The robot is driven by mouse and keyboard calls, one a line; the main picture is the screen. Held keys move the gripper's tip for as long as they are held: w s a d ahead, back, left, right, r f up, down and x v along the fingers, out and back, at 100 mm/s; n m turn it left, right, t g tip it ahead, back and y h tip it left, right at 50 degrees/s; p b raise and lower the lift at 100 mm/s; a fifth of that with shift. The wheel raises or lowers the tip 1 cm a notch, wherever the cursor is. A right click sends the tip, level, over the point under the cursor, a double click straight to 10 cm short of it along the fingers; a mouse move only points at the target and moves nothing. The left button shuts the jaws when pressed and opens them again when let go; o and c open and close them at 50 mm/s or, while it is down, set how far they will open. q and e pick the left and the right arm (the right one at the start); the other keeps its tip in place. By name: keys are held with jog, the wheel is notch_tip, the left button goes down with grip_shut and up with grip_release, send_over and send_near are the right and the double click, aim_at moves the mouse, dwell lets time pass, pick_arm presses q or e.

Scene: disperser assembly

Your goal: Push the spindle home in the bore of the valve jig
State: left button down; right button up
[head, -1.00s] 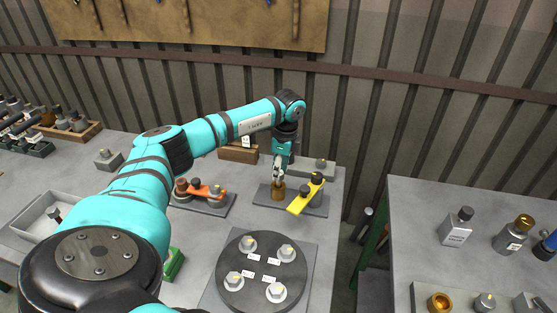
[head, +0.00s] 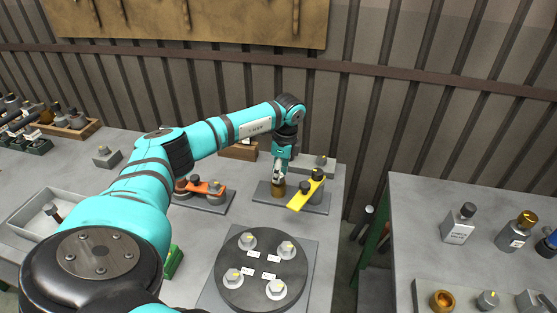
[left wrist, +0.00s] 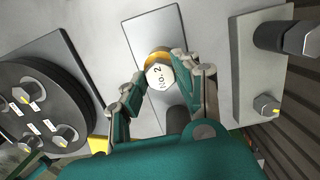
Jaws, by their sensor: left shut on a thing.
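The valve jig (head: 318,207) is a grey plate at the back right of the table, with a short brass bore piece and a yellow bar (head: 299,203) beside it. My left gripper (head: 278,178) points down over the brass piece (head: 278,190). In the left wrist view, my left gripper (left wrist: 160,77) is shut with its fingers on both sides of the spindle (left wrist: 160,76), a pale head marked "NO. 2". The brass rim (left wrist: 156,54) shows around it. The spindle's lower part is hidden, so its depth cannot be told. My right gripper is not in view.
A dark round plate (head: 262,293) with several knobs stands in front of the jig. A fixture with an orange bar (head: 215,187) is to its left. A grey block (head: 312,161) lies behind. A gap separates this table from the right table (head: 420,240).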

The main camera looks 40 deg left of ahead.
aim_at(283, 176)
pick_arm(q)
jog(key=c, duration=0.9)
grip_release()
jog(key=r, duration=0.4)
jog(key=d+r, duration=0.1)
jog(key=r, duration=0.7)
jog(key=shift+w+d, duration=0.15)
jog(key=shift+w, duration=0.2)
